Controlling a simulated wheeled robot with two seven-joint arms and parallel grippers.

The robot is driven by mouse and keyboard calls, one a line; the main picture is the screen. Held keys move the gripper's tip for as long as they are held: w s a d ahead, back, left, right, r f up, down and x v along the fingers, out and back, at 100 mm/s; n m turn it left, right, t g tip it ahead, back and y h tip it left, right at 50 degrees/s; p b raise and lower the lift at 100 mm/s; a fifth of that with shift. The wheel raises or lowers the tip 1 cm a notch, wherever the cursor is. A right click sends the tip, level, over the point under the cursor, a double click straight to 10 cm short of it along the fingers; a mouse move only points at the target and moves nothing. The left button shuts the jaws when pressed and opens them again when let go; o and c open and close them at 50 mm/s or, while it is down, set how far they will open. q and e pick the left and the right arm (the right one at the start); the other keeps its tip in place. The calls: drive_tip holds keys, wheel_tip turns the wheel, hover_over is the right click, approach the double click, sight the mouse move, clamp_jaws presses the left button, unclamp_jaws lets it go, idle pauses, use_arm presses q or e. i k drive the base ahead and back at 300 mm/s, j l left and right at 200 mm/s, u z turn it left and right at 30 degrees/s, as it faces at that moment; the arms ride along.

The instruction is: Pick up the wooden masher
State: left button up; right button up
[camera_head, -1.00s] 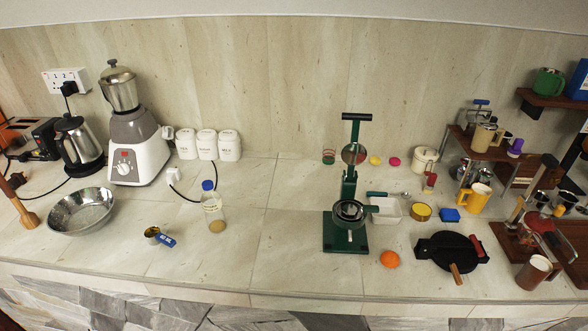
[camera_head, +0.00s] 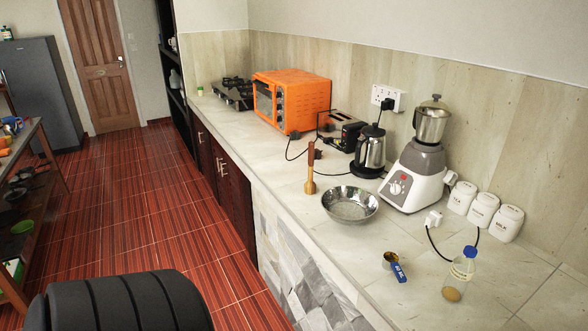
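The wooden masher (camera_head: 310,170) stands upright on the stone counter (camera_head: 290,204), near the front edge and just left of a steel bowl (camera_head: 350,205). It has a darker handle on top and a lighter wooden foot. Nothing hides it. Neither of my grippers is in view.
A kettle (camera_head: 370,150), toaster (camera_head: 341,131) and orange oven (camera_head: 291,103) stand behind the masher. A white mixer (camera_head: 417,175) is to the right. Open red floor (camera_head: 180,200) lies left of the counter.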

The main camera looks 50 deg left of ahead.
sight(310, 186)
drive_tip(key=u, duration=1.5)
